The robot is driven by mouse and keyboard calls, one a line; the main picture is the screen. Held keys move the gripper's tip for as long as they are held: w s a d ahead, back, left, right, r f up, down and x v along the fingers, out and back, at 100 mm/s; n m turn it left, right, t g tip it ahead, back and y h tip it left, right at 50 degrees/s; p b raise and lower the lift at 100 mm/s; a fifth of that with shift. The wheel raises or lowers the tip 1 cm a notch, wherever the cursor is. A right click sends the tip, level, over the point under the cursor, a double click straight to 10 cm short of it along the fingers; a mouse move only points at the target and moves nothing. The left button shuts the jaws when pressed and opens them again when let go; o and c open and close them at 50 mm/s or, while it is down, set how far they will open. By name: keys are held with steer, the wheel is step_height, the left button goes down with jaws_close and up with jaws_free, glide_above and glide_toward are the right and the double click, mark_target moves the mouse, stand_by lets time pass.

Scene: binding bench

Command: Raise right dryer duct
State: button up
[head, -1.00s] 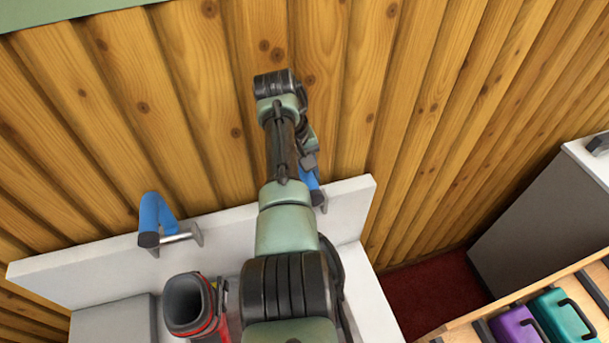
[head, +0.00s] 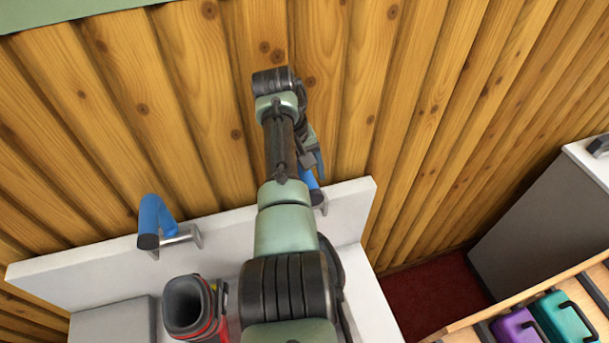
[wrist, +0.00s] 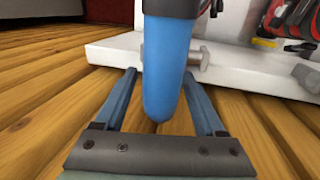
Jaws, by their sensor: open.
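The right dryer duct is a blue rounded tube (head: 310,181) at the right part of the white ledge, half hidden behind my arm in the head view. In the wrist view the duct (wrist: 168,60) hangs across the middle, its rounded end towards my palm. My gripper (wrist: 160,76) is open, with one finger on each side of the duct. Gaps show beside the duct, so the fingers are not closed on it. A second blue duct (head: 154,218) is on the left of the ledge, tilted up from a metal bracket.
A wooden plank wall (head: 190,90) rises right behind the ledge (head: 75,262). A dark grey cup-like holder with red trim (head: 185,305) stands on the white unit. Purple and teal cases (head: 563,315) lie at lower right.

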step_height(320, 180, up, 12)
steer(key=a, duration=0.2)
steer(key=shift+s+a+b, duration=0.2)
steer(key=shift+s+b, duration=0.05)
steer(key=shift+b, duration=0.1)
